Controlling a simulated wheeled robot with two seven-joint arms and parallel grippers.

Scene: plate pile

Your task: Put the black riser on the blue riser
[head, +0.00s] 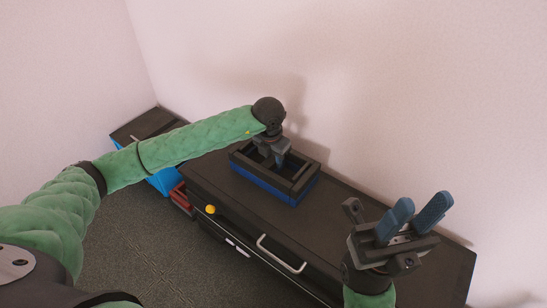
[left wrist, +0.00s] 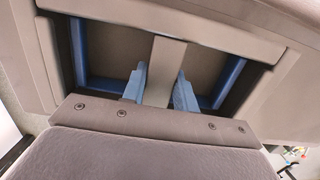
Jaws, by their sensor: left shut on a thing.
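The black riser (head: 305,186), an open dark frame with a middle bar, sits on or just above the blue riser (head: 294,199) on the dark cabinet. The two look roughly lined up; I cannot tell if they fully touch. My left gripper (head: 281,163) points down into the frame, shut on the bar. In the left wrist view its blue fingers (left wrist: 162,90) flank the black riser's bar (left wrist: 165,65), and blue edges of the blue riser (left wrist: 229,82) show through the openings. My right gripper (head: 416,215) is raised at the right, open and empty.
The dark cabinet top (head: 345,215) is clear to the right of the risers. A yellow ball (head: 210,209) is near its front edge, above white handles (head: 281,254). A blue box (head: 163,181) and red item (head: 181,198) stand at the left. A pale wall is close behind.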

